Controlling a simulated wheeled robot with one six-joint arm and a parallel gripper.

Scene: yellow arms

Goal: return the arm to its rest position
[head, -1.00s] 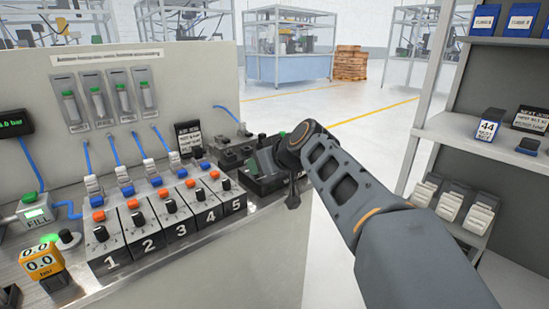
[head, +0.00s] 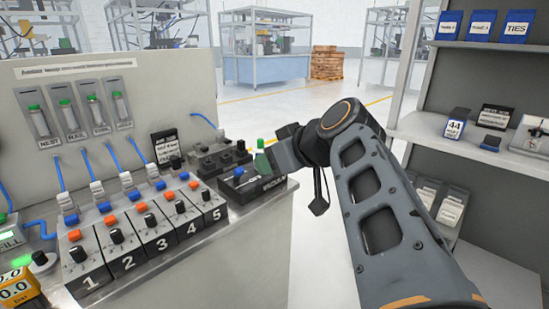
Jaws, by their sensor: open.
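My grey arm (head: 375,195) reaches up from the bottom right, and its dark round joint (head: 338,118) stands near the middle of the head view. Beyond the joint, a grey block (head: 287,152) of my arm points left, over the right end of the bench. A thin black piece (head: 319,205) hangs below the joint. I cannot make out the jaws of my gripper; the end of my arm is hidden behind the joint and block. No held object shows.
The bench holds several numbered modules (head: 145,243) with knobs and a black tray (head: 243,188) close to my arm. A grey shelf unit (head: 470,152) with boxes stands right of my arm. Open floor (head: 262,112) lies behind, with wooden pallets (head: 327,63) farther back.

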